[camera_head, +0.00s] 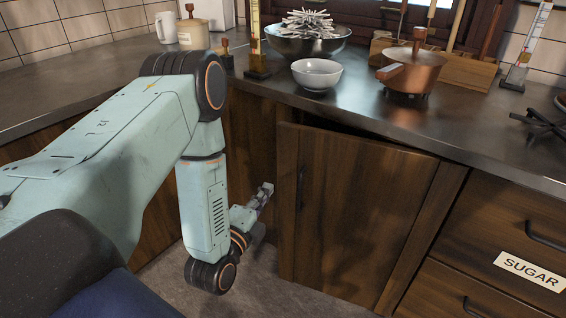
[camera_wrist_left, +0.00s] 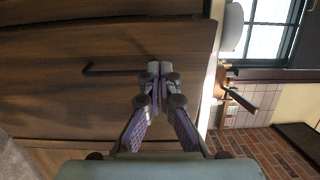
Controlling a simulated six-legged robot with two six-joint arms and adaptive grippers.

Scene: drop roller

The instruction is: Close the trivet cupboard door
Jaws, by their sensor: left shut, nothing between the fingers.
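The dark wooden cupboard door (camera_head: 350,210) stands ajar below the counter, with a dark gap along its top edge. Its slim dark handle (camera_head: 300,188) is near the left, free edge. My left gripper (camera_head: 267,189) is just left of that edge, low in front of the cupboards, and looks apart from the door. In the left wrist view my left gripper (camera_wrist_left: 160,68) has its fingertips together, with nothing between them. A wooden front with a dark bar handle (camera_wrist_left: 112,70) shows behind the fingers. My right gripper is in neither view.
The counter (camera_head: 350,108) overhangs the door. On it are a white bowl (camera_head: 317,74), a metal bowl (camera_head: 307,43), a copper pot (camera_head: 411,70) and a black iron stand (camera_head: 541,122). Drawers, one labelled SUGAR (camera_head: 531,271), are at right.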

